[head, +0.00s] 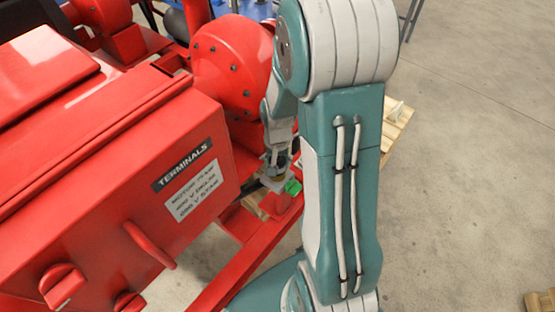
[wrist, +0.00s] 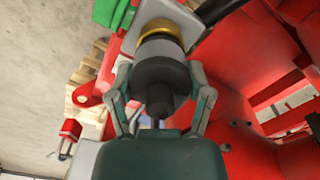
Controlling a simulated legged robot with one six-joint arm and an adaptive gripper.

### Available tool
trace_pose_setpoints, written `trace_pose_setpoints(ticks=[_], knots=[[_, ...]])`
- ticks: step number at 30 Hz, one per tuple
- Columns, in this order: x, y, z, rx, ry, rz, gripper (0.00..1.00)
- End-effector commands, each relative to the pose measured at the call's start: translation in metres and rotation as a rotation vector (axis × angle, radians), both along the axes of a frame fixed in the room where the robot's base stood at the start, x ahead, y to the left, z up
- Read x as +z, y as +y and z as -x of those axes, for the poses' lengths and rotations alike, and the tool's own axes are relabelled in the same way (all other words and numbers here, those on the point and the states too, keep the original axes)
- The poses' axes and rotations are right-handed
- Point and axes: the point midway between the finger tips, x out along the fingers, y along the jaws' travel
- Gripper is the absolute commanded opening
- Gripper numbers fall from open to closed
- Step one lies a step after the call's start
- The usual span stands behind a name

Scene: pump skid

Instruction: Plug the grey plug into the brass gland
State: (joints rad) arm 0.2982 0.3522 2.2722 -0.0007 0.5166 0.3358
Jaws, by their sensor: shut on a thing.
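The grey plug (wrist: 160,80) is between the fingers of my gripper (wrist: 158,75) in the wrist view, with its dark rear towards the camera. The brass gland (wrist: 166,27) shows as a gold ring just beyond the plug's lighter front part, on a pale block. Plug and ring look in line and very close; I cannot tell whether the plug is inside the gland or only against it. The plug hides the gland's opening. In the head view my gripper (head: 277,160) is small, low beside the red skid, and partly hidden by my arm.
A green part (wrist: 111,12) sits beside the gland and also shows in the head view (head: 293,187). The red terminals box (head: 150,180) stands left of my arm. A round red housing (head: 230,65) is behind the gripper. Open concrete floor (head: 470,130) lies to the right.

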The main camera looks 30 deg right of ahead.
Motion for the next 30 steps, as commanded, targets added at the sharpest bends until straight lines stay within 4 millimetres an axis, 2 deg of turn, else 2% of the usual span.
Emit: trace_pose_setpoints(ticks=[21,22,24,30], knots=[[-0.009,0.0001,0.0001,0.0,0.0,0.0,0.09],[-0.0089,0.0001,0.0001,0.0,0.0,0.0,0.71],[-0.0089,0.0001,0.0001,0.0,0.0,0.0,1.0],[-0.0088,0.0,0.0,0.0,0.0,0.0,1.0]])
